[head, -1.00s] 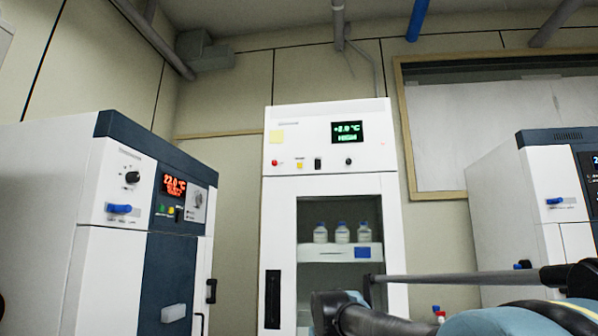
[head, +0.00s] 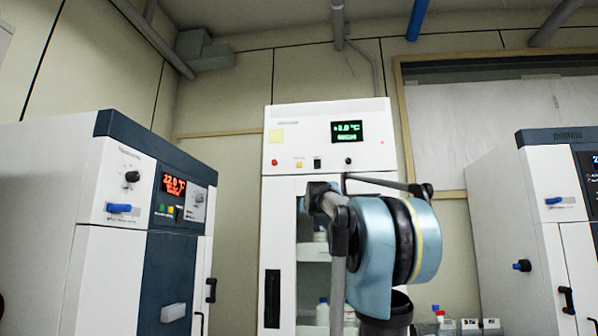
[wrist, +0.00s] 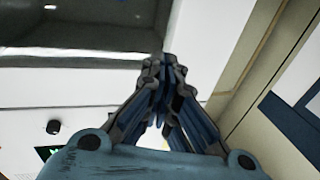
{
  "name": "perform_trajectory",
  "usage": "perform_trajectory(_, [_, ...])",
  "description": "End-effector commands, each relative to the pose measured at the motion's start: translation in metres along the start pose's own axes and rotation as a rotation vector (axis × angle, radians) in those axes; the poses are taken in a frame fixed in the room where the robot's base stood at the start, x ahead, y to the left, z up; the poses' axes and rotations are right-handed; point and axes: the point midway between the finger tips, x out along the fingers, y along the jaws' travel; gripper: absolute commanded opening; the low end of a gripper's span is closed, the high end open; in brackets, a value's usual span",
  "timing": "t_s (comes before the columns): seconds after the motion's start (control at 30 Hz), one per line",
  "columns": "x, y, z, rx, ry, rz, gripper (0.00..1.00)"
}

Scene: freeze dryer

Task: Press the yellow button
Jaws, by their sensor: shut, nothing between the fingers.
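A small yellow button (head: 299,164) sits on the upper panel of the tall white cabinet (head: 330,117), between a red button (head: 274,162) and a black switch (head: 317,163). Another small yellow button (head: 171,210) sits beside a green one under the red display of the left machine. My gripper (wrist: 160,75) shows in the wrist view with its fingertips together and empty, before the white cabinet front. No yellow button shows in the wrist view. In the head view my arm stands before the cabinet, right of and below its buttons; the fingertips cannot be made out there.
The cabinet's glass door is partly hidden by my arm. The left machine (head: 120,165) and right machine (head: 540,180) stand on either side. A black knob (head: 348,161) is on the cabinet panel and shows in the wrist view (wrist: 53,127).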

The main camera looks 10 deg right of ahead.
Motion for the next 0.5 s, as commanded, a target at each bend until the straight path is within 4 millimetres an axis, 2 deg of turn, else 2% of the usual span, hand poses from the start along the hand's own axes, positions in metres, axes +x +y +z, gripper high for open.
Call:
perform_trajectory(0.03, [0.012,-0.003,-0.027,0.017,0.054,-0.013,0.00])
perform_trajectory(0.1, [0.025,-0.009,-0.064,0.020,0.134,-0.042,0.00])
perform_trajectory(0.3, [0.049,-0.028,-0.162,0.031,0.357,-0.140,0.00])
perform_trajectory(0.4, [0.054,-0.036,-0.198,0.034,0.447,-0.187,0.00])
perform_trajectory(0.5, [0.055,-0.042,-0.222,0.037,0.510,-0.223,0.00])
